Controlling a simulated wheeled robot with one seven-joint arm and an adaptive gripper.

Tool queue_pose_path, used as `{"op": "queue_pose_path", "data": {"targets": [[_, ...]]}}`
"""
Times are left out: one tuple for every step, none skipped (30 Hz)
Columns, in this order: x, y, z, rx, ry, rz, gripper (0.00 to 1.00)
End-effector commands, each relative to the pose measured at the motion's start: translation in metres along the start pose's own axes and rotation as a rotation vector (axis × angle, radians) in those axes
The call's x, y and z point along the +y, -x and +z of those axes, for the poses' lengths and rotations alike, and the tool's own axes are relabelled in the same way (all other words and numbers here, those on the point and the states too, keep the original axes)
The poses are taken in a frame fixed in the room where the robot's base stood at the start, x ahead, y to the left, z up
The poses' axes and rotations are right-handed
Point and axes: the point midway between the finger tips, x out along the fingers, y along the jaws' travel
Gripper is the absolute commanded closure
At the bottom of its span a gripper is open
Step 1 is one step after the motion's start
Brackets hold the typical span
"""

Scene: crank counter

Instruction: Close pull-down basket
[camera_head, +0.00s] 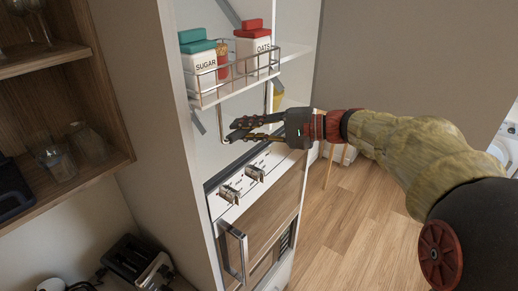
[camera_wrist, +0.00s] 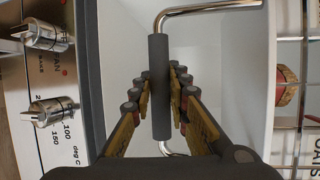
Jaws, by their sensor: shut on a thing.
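The pull-down basket (camera_head: 236,87) is a white shelf with a metal wire rail in the tall cabinet. It holds a sugar jar (camera_head: 200,66) with a teal lid and an oats jar (camera_head: 254,49) with a red lid. A bent metal handle hangs below it; its dark grey grip (camera_wrist: 159,50) shows in the wrist view. My gripper (camera_head: 238,130) is below the basket, shut on this grip, with one finger on each side. In the head view the fingers hide most of the grip.
Below the handle is an oven panel with two metal knobs (camera_wrist: 48,110), close to my gripper. The oven handle (camera_head: 234,252) sticks out lower down. A wooden shelf unit (camera_head: 60,50) with glasses stands at left. Wooden floor (camera_head: 350,215) is open at right.

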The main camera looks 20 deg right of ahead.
Motion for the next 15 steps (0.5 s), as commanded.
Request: {"op": "queue_pose_path", "data": {"targets": [[-0.014,-0.007,-0.002,-0.001,0.008,-0.003,1.00],[-0.020,-0.010,-0.003,-0.002,0.007,-0.004,1.00],[-0.027,-0.014,-0.005,-0.001,0.007,-0.004,1.00],[-0.032,-0.017,-0.007,0.000,0.008,-0.004,1.00],[-0.036,-0.020,-0.008,0.000,0.007,-0.004,1.00],[-0.042,-0.023,-0.009,0.000,0.007,-0.004,1.00],[-0.046,-0.025,-0.010,0.000,0.007,-0.004,1.00],[-0.050,-0.028,-0.011,0.000,0.006,-0.004,1.00],[-0.054,-0.031,-0.013,0.000,0.005,-0.004,1.00],[-0.057,-0.033,-0.013,0.001,0.005,-0.004,1.00],[-0.059,-0.034,-0.014,0.001,0.005,-0.003,1.00],[-0.062,-0.036,-0.015,0.001,0.005,-0.003,1.00],[-0.064,-0.037,-0.016,0.002,0.005,-0.003,1.00],[-0.066,-0.038,-0.016,0.002,0.004,-0.003,1.00],[-0.068,-0.039,-0.017,0.002,0.004,-0.004,1.00]]}}
